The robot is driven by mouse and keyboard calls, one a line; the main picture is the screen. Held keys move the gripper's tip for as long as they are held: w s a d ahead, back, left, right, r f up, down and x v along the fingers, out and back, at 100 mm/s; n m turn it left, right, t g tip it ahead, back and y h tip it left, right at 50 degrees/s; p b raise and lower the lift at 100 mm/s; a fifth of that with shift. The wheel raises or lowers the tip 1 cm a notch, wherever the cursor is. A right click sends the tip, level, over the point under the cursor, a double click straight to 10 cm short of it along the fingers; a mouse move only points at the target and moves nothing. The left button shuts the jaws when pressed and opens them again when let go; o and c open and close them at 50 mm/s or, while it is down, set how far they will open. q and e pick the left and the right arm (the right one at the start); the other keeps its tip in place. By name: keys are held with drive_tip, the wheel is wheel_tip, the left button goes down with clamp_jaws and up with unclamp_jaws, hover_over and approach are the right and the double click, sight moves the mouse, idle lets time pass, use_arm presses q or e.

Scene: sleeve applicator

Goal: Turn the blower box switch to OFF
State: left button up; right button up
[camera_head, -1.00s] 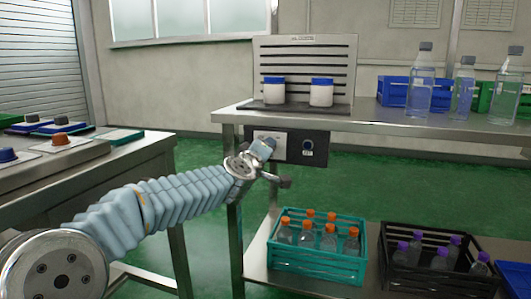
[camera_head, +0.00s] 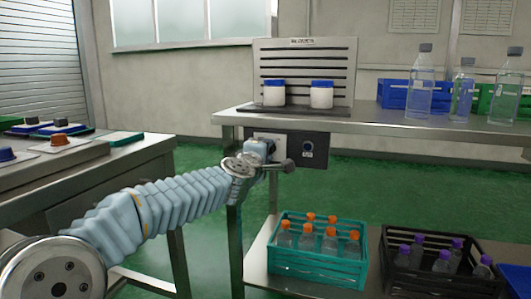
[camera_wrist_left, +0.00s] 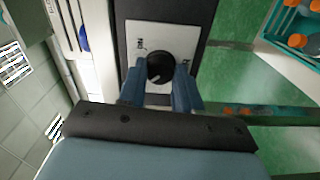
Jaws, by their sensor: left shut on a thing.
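The blower box (camera_head: 318,149) is a dark box mounted under the front edge of the metal shelf. In the left wrist view its switch (camera_wrist_left: 158,68) is a round black knob with a pale pointer mark, on a white plate (camera_wrist_left: 141,40). My left gripper (camera_wrist_left: 160,90) has its two blue fingers on either side of the knob, shut on it. In the head view the left gripper (camera_head: 264,150) is at the box's left part and hides most of the knob. My right gripper is not in view.
White jars with blue lids (camera_head: 274,93) and clear bottles (camera_head: 420,85) stand on the shelf above. A teal crate (camera_head: 318,265) and a black crate (camera_head: 432,278) stand on the lower shelf.

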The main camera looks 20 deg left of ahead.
use_arm(q)
drive_tip(key=shift+f, duration=0.1)
drive_tip(key=o, duration=1)
drive_tip(key=shift+o, duration=0.2)
drive_tip(key=shift+s, duration=0.1)
drive_tip(key=s, duration=1.3)
drive_tip(key=shift+s+a, duration=0.25)
drive_tip(key=shift+s, duration=0.05)
